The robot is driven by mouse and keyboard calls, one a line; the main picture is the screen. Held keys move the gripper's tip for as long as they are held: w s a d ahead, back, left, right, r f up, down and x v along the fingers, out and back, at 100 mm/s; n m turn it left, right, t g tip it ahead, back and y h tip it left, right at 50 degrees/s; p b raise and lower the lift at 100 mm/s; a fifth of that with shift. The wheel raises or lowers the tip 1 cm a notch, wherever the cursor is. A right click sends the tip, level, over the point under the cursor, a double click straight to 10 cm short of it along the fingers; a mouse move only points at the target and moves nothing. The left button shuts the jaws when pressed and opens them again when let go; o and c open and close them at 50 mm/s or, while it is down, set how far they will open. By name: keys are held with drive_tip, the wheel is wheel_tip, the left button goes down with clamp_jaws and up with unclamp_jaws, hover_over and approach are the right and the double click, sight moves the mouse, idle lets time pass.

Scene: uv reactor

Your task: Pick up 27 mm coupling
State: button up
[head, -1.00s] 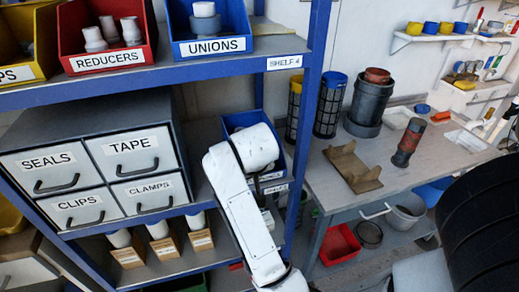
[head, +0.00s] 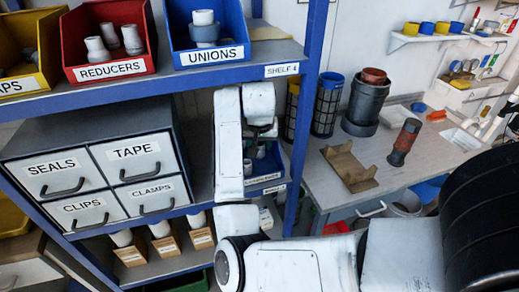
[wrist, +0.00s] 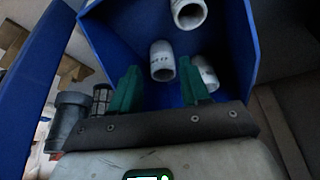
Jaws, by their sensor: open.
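In the wrist view, a blue bin (wrist: 112,32) holds three pale grey-white pipe couplings. Nothing is held. In the head view the blue bin (head: 268,166) sits on the middle shelf, partly hidden by my arm.
The shelf above carries the UNIONS bin (head: 207,35) and REDUCERS bin (head: 107,45). A grey drawer cabinet (head: 95,175) stands left of my arm, and a blue rack post (head: 308,90) right of it. The workbench (head: 390,180) holds a brown cradle (head: 350,167) and a dark cylinder (head: 404,142).

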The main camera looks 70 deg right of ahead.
sight(260, 144)
drive_tip(key=shift+w+d, duration=0.3)
drive_tip(key=shift+d, duration=0.35)
drive_tip(key=shift+w+d, duration=0.25)
drive_tip(key=shift+d, duration=0.4)
drive_tip(key=shift+w+d+f, duration=0.1)
drive_tip(key=shift+d+f, duration=0.15)
drive_tip(key=shift+p+x, duration=0.45)
drive_tip(key=shift+x, duration=1.8)
drive_tip(key=c, duration=0.7)
